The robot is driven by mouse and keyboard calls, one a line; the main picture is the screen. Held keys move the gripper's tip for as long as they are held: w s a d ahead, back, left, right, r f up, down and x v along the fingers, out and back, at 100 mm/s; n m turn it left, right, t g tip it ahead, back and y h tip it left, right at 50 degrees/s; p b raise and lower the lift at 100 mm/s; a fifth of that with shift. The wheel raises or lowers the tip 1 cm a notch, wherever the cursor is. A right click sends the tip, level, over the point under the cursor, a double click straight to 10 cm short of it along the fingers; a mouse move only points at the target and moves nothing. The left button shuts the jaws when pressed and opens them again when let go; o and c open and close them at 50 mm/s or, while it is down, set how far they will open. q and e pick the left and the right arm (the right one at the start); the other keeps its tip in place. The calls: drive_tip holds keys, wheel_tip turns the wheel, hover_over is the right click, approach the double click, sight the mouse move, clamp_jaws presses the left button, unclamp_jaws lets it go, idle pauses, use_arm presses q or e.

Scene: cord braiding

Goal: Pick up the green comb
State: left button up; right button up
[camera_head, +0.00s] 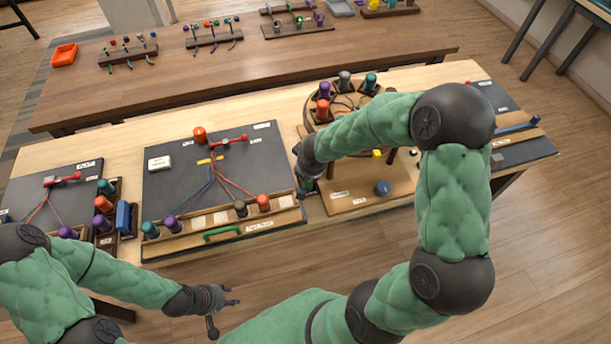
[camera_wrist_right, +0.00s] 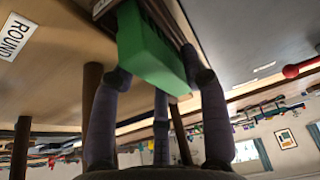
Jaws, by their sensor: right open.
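The green comb (camera_wrist_right: 152,48) shows in the right wrist view as a green block standing in a dark holder. My right gripper (camera_wrist_right: 162,80) is open, with its fingers on either side of the comb's end; I cannot tell whether they touch it. In the head view my right gripper (camera_head: 305,188) is at the gap between the middle board and the round stand's base, and it mostly hides the comb. My left gripper (camera_head: 224,312) is open and empty in front of the table.
The round stand (camera_head: 306,110) with several bobbins is close to my right forearm. A blue block (camera_head: 123,218) stands at the left. A second table (camera_head: 240,70) with racks is behind.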

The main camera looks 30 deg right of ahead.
drive_tip(key=shift+f, duration=0.1)
idle(0.5)
clamp_jaws()
drive_tip(key=shift+w, duration=0.1)
